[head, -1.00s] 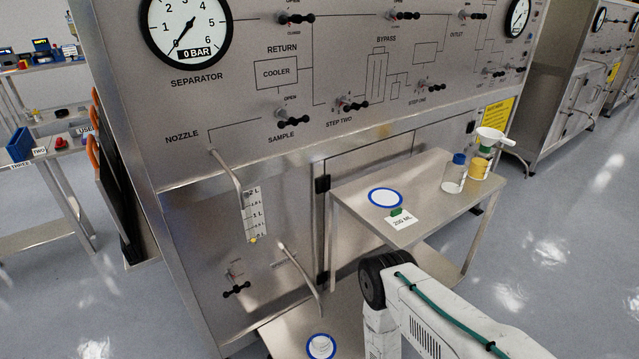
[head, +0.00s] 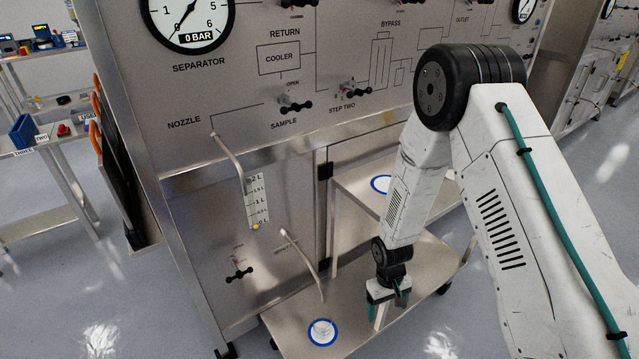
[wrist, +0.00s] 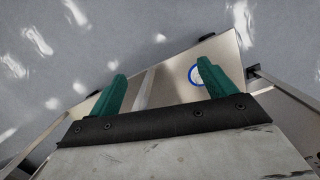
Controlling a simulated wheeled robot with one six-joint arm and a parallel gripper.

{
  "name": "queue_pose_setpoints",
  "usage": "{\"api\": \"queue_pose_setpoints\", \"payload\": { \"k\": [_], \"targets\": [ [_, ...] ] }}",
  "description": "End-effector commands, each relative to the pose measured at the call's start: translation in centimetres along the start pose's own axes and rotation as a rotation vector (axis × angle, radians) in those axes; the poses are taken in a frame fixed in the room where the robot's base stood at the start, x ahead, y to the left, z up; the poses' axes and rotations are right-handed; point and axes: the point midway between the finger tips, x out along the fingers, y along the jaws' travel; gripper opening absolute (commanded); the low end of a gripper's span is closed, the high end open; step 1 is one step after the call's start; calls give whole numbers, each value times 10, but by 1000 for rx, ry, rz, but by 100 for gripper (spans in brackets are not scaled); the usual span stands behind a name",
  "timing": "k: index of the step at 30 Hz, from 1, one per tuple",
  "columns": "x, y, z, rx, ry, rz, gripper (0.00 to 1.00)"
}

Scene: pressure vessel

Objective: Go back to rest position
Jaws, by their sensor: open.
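My arm rises in the right half of the head view and bends down at the elbow. My gripper (head: 388,308) hangs pointing down over the right part of the low steel shelf (head: 290,318), in front of the small steel table (head: 352,212). In the wrist view its two green fingers (wrist: 161,75) are spread apart with nothing held between them. Part of a blue ring (wrist: 195,76) shows beside one finger there. I cannot tell how high the fingertips are above the shelf.
The panel cabinet (head: 240,95) with its nozzle pipe (head: 228,158) stands behind. A blue-ringed spot (head: 321,333) with a clear object lies on the low shelf. Another blue ring (head: 380,184) is on the table, partly hidden by my arm. Side benches (head: 50,147) stand left; floor is open there.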

Motion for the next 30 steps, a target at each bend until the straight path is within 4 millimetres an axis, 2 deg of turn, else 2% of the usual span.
{"api": "queue_pose_setpoints", "payload": {
  "k": [1,6,11,15,21,24,30],
  "targets": [
    [-30,4,6,18,-12,1,83],
    [-113,13,42,71,-80,-2,83],
    [-184,17,83,119,-122,-11,83],
    [-238,17,123,157,-142,-21,83],
    [-302,13,184,209,-143,-38,83],
    [-327,10,214,232,-128,-46,83],
    [-366,2,268,274,-54,-56,83]
  ]
}}
